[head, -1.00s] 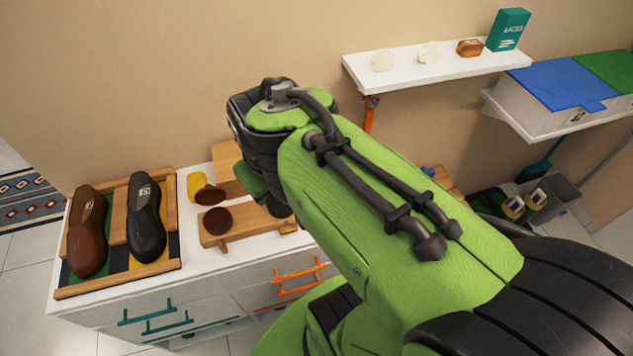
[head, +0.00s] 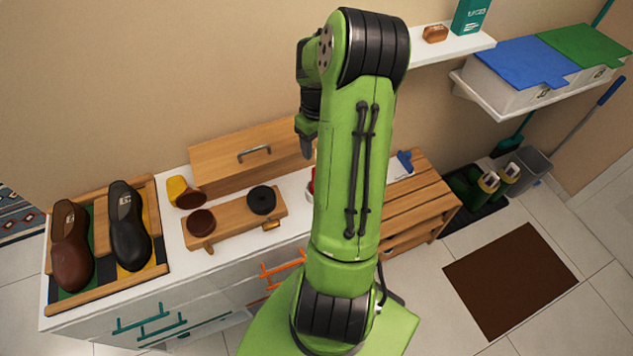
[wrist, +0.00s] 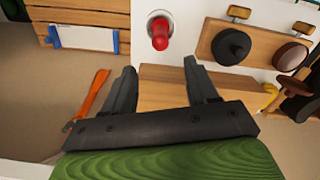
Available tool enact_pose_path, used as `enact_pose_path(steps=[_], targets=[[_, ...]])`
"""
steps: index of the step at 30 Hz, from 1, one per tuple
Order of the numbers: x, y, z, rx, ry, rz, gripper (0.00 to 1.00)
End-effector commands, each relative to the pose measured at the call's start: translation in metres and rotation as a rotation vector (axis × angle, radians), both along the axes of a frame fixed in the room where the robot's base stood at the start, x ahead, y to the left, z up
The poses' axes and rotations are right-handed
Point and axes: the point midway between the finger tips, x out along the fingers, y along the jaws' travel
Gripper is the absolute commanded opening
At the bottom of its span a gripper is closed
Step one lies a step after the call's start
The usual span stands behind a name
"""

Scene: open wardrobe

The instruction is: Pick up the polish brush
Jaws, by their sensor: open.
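I cannot tell for sure which item is the polish brush. A red upright piece stands in a small white round holder (wrist: 158,27) in the wrist view; in the head view my arm mostly hides it. A yellow item with a brown end (head: 178,191) lies left of a wooden stand on the white cabinet top. The stand (head: 235,220) carries a black round piece (head: 262,199) and a brown round piece (head: 201,222). My gripper (wrist: 160,66) is open and empty, its fingers apart from the red piece. In the head view it shows beside the wooden box.
A wooden box (head: 235,155) with a handle stands behind the stand. Two shoes (head: 128,225) sit in a divided tray at left. A slatted wooden rack (head: 420,200) is at right, with a wall shelf (head: 455,45) above. An orange item (wrist: 90,95) shows in the wrist view.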

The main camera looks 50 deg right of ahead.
Motion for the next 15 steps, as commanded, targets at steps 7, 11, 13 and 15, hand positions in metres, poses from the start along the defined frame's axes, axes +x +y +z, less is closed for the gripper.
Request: enact_pose_path(steps=[7,11,13,15], targets=[[-0.001,0.002,-0.065,0.006,0.004,-0.002,0.58],[0.000,0.001,-0.086,0.004,0.002,-0.002,0.58],[0.000,0.001,-0.093,0.002,0.002,-0.002,0.58],[-0.001,0.001,-0.103,0.005,0.003,-0.002,0.58]])
